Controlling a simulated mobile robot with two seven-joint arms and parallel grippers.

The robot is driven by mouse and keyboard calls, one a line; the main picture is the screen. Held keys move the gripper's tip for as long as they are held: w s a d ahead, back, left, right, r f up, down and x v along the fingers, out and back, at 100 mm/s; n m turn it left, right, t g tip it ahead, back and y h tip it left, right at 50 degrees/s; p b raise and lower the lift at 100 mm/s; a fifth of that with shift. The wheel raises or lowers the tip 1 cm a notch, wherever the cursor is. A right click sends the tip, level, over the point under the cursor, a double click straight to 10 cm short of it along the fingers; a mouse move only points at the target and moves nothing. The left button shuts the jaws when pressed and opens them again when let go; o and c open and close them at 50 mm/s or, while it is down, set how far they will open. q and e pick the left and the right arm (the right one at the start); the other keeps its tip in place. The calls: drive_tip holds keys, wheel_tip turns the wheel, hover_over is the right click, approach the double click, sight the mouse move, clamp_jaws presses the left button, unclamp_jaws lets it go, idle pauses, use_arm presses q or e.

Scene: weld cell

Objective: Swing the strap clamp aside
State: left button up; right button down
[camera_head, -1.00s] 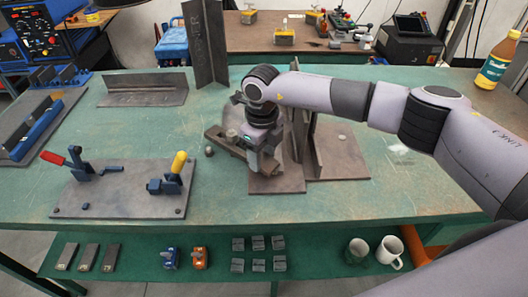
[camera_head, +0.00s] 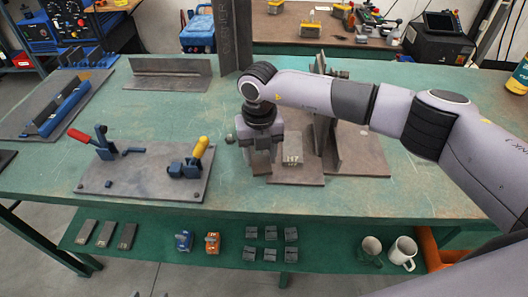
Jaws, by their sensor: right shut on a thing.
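My right gripper (camera_head: 261,168) points down at the left side of a flat steel base plate (camera_head: 310,175). It is shut on the strap clamp (camera_head: 241,130), which is mostly hidden behind the gripper; only a brown bit shows at its left. A small grey block marked 117 (camera_head: 292,161) lies on the plate just right of the gripper. An upright steel plate (camera_head: 324,143) stands right of the block. A small round knob (camera_head: 230,138) sits left of the gripper. My left gripper is not in view.
A fixture plate with red-handled and yellow-handled toggle clamps (camera_head: 145,184) lies at left on the green table (camera_head: 300,207). Angle steel (camera_head: 170,75) and a tall upright angle (camera_head: 234,35) stand behind. A shelf below holds mugs (camera_head: 402,252) and small parts.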

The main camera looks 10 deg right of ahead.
idle(0.4)
drive_tip(key=shift+c, duration=2.4)
unclamp_jaws()
drive_tip(key=shift+r+b, duration=0.3)
drive_tip(key=shift+r, duration=3.35)
drive_tip(key=shift+f, duration=0.1)
